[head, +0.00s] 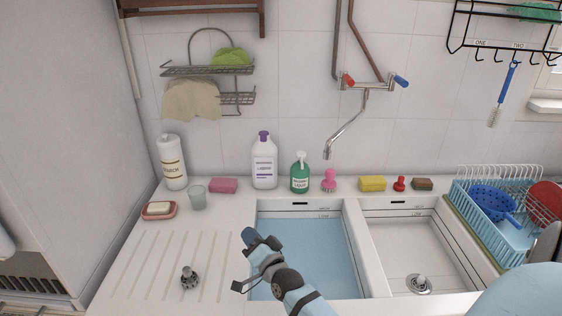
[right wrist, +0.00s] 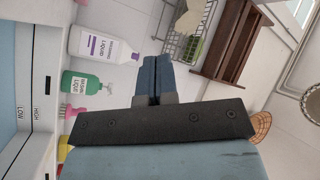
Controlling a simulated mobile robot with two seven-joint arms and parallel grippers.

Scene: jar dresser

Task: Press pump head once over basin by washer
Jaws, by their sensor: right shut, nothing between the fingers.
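My left gripper is not in view. I cannot make out a washer.
A white purple-capped bottle (head: 264,163) stands left of the pump bottle, a pink brush (head: 329,181) right of it. A faucet (head: 345,136) hangs above. A blue dish rack (head: 514,238) stands at right.

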